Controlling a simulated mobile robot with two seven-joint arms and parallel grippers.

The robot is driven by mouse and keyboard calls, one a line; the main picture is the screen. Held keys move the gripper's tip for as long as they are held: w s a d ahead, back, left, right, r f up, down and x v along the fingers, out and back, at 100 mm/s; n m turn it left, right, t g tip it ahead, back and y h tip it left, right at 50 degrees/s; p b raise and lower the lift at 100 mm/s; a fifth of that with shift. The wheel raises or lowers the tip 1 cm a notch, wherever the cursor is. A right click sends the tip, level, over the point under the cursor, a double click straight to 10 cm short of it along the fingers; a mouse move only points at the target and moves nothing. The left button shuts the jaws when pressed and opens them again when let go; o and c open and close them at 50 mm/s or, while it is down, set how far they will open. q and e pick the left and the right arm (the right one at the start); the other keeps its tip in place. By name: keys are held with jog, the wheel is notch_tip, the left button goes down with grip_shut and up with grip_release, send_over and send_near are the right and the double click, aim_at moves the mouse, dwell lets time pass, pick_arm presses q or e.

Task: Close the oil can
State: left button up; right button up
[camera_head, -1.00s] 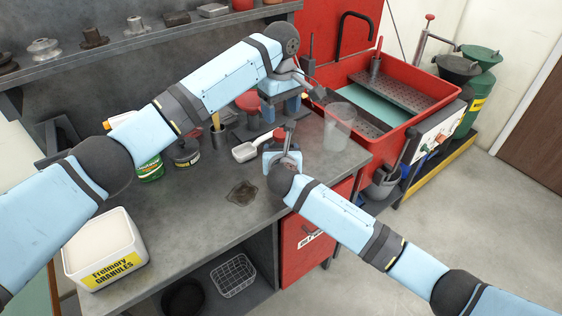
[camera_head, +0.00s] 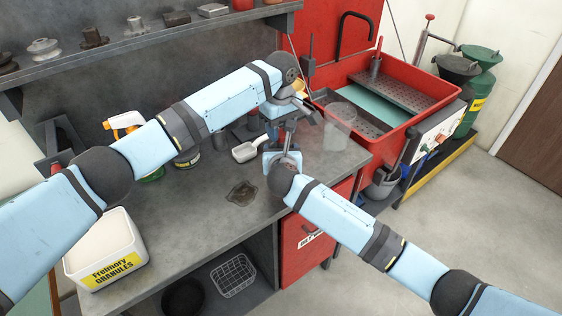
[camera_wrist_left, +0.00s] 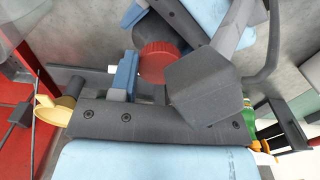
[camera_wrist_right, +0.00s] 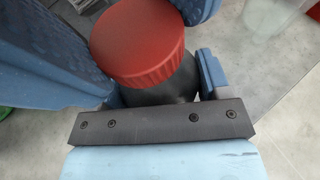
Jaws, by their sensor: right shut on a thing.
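The oil can appears as a dark round body (camera_wrist_right: 160,92) with a ribbed red cap (camera_wrist_right: 140,45) at its top in the right wrist view. I cannot tell whether the cap is fully seated. My right gripper (camera_head: 283,158) is shut on the dark body near the bench's right end. My left gripper (camera_head: 288,122) is above it, pointing down. In the left wrist view, a blue finger (camera_wrist_left: 125,75) is beside the red cap (camera_wrist_left: 160,62). A grey block (camera_wrist_left: 205,88) with a curved piece covers the other finger, so its closure is unclear.
A white scoop (camera_head: 249,150) and dark oil stain (camera_head: 242,193) lie on the bench left of the grippers. A clear beaker (camera_head: 341,128) stands close on the right, before the red sink (camera_head: 420,120). A granules tub (camera_head: 103,255) stands at the front left.

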pick_arm(q)
jog(key=shift+m, duration=1.7)
jog(key=o, duration=1)
jog(key=shift+r, duration=2.3)
jog(key=shift+c, duration=0.3)
